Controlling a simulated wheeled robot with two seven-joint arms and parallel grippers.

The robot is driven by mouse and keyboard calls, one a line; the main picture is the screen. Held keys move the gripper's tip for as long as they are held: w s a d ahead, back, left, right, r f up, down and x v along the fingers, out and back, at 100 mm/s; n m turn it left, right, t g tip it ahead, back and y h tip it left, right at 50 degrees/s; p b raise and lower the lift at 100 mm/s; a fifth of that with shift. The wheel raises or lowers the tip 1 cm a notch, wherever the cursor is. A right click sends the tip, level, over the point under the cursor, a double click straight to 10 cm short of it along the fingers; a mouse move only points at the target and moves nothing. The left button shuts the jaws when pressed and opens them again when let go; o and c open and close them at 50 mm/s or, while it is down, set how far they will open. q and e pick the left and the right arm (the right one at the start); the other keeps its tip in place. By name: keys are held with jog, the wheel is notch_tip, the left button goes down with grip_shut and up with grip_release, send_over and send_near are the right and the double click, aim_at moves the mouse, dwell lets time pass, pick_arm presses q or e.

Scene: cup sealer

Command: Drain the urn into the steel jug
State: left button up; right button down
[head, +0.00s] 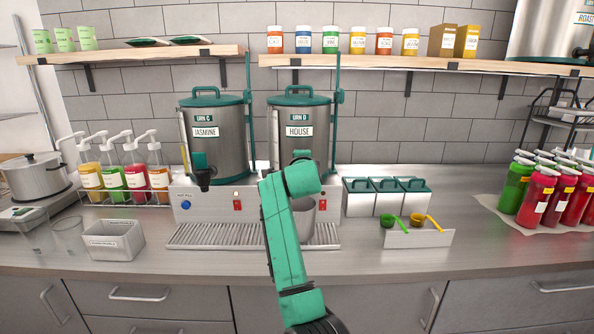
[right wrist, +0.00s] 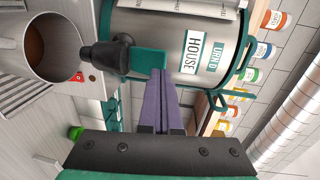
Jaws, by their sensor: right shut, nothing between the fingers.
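Urn D, labelled HOUSE (head: 318,150), is a steel urn with a green lid, standing on the dispenser base behind my right arm. In the right wrist view, urn D (right wrist: 175,40) has a black tap (right wrist: 105,54) with a green lever (right wrist: 149,62). My right gripper (right wrist: 158,78) is shut and empty, its purple fingertips right at the lever; I cannot tell if they touch. The steel jug (head: 307,222) stands under that tap, partly hidden by my arm. The wrist view shows brown liquid inside the jug (right wrist: 65,66). My left gripper is not in view.
Urn C, labelled JASMINE (head: 220,160), stands left of urn D. The drip tray (head: 215,236) runs along the base. Syrup pumps (head: 133,172) stand left; lidded containers (head: 388,197) and a small tray with scoops (head: 425,238) stand right. The front counter is mostly clear.

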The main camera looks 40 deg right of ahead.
pick_arm(q)
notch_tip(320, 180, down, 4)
jog(key=b, duration=0.4)
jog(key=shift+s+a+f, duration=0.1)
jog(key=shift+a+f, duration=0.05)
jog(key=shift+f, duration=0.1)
pick_arm(e)
jog(key=v, duration=1)
jog(key=shift+s+a+r, duration=0.15)
jog(key=shift+s+a, duration=0.05)
jog(key=shift+w+d, duration=0.1)
